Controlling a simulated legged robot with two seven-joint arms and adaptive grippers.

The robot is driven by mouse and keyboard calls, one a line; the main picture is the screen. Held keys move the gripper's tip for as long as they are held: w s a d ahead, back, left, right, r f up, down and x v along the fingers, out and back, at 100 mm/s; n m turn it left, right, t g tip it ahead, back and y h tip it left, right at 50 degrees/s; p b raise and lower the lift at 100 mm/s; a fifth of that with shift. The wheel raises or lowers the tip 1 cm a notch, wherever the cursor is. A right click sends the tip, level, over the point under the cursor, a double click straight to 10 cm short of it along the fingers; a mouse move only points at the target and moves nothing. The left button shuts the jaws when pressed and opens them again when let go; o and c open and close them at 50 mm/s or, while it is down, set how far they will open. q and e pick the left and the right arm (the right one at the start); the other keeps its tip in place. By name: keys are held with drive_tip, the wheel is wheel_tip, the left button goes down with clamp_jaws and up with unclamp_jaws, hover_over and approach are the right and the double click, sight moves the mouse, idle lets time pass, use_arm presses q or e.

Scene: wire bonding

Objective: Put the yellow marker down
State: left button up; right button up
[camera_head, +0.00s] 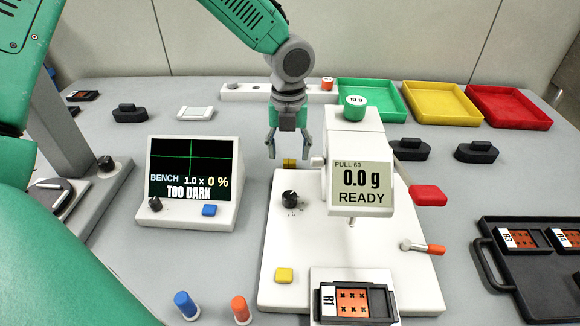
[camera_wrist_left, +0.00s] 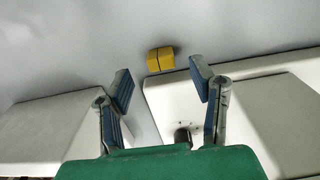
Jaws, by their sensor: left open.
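The yellow marker (camera_head: 289,163) is a small yellow block behind the white pull tester base. In the left wrist view the marker (camera_wrist_left: 160,60) lies at the edge of the white base, ahead of the gap between my fingers and touching neither one. I cannot tell whether it rests on the bench or on the base. My left gripper (camera_head: 287,148) is open and empty, pointing down just above and around the marker's place. Its two spread fingers also show in the left wrist view (camera_wrist_left: 161,83). My right gripper is not in view.
The pull tester display (camera_head: 361,187) stands right of my left gripper, and the bench screen (camera_head: 192,172) stands to its left. A white rail (camera_head: 260,92) and green (camera_head: 372,98), yellow (camera_head: 440,103) and red (camera_head: 508,106) trays lie behind. Bare bench shows left of the gripper.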

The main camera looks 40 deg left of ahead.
sight(289, 162)
use_arm(q)
wheel_tip(289, 162, down, 4)
drive_tip(key=shift+s+d+b, duration=0.1)
drive_tip(key=shift+d+b, duration=0.05)
drive_tip(key=shift+b, duration=0.3)
drive_tip(key=shift+r, duration=0.1)
drive_tip(key=c, duration=0.9)
wheel_tip(289, 162, up, 10)
drive_tip(key=p, duration=0.2)
drive_tip(key=shift+p, duration=0.35)
